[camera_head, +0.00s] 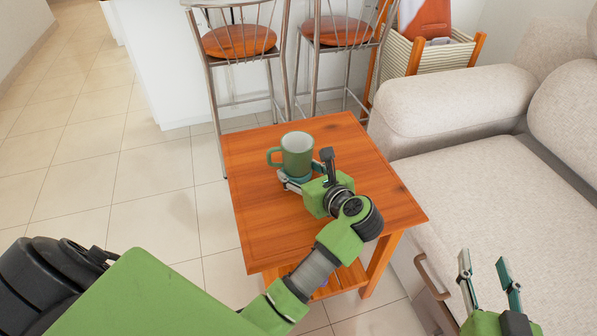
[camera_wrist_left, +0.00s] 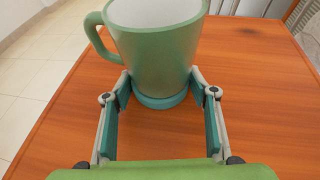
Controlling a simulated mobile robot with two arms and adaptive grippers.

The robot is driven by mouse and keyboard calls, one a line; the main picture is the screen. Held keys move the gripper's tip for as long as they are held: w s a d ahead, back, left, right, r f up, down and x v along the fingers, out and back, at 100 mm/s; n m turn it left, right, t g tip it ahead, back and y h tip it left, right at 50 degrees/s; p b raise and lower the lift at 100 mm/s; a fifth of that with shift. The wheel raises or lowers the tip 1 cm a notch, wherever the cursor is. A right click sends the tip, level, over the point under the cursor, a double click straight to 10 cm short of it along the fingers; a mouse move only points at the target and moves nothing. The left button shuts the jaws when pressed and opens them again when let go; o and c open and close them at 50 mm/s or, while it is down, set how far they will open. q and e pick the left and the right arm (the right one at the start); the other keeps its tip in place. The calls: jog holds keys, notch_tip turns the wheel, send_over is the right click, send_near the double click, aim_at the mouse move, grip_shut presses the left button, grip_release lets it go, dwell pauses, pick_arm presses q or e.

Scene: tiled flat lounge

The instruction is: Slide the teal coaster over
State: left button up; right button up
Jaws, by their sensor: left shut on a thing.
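A green mug (camera_head: 297,153) stands upright on the teal coaster (camera_head: 290,176) on the wooden side table (camera_head: 255,220). In the left wrist view the mug (camera_wrist_left: 155,45) rises above the coaster's rim (camera_wrist_left: 162,102). My left gripper (camera_head: 306,172) is low over the tabletop, shut on the coaster, with one finger at each side of it below the mug. Its fingers also show in the left wrist view (camera_wrist_left: 160,90). The far side of the coaster is hidden by the mug. My right gripper (camera_head: 490,280) is open and empty, at the lower right in front of the sofa.
The tabletop is otherwise bare, with free room around the mug. A pale sofa (camera_head: 470,180) stands close along the right side. Two bar stools (camera_head: 238,41) and a basket (camera_head: 440,55) are behind the table. Tiled floor (camera_head: 130,175) is open at the left.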

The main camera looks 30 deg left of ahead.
pick_arm(q)
jog(key=o, duration=1.2)
